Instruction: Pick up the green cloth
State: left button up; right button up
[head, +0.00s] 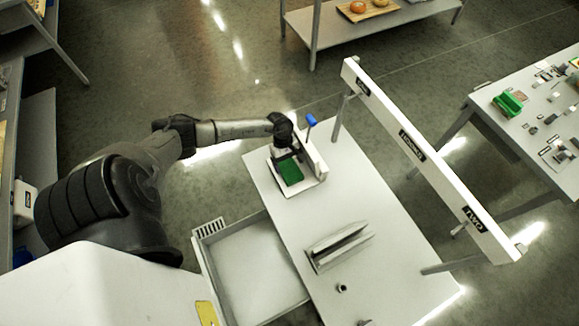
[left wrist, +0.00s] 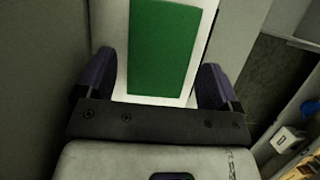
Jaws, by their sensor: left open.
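The green cloth (head: 290,171) lies flat on a white tray (head: 307,187) at the far left corner of the light table. In the left wrist view the cloth (left wrist: 165,48) is a green rectangle on a white surface. My left gripper (head: 288,158) is over the cloth's far end in the head view. In the left wrist view my left gripper (left wrist: 152,85) is open, with its two fingers on either side of the cloth and nothing held. The height of the fingers above the cloth is hard to tell. My right gripper is not in view.
A blue-topped object (head: 311,121) stands upright beside the tray. A grey metal rack (head: 338,247) and a small dark cup (head: 342,288) are on the table (head: 400,272). An open drawer (head: 252,262) juts out at the left. A labelled white beam (head: 425,160) runs along the right.

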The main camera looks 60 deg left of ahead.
aim_at(289, 170)
pick_arm(q)
jog(key=shift+x, duration=1.4)
jog(key=shift+a, duration=0.25)
jog(key=c, duration=0.8)
jog(key=shift+o, duration=0.2)
jog(key=shift+s, duration=0.1)
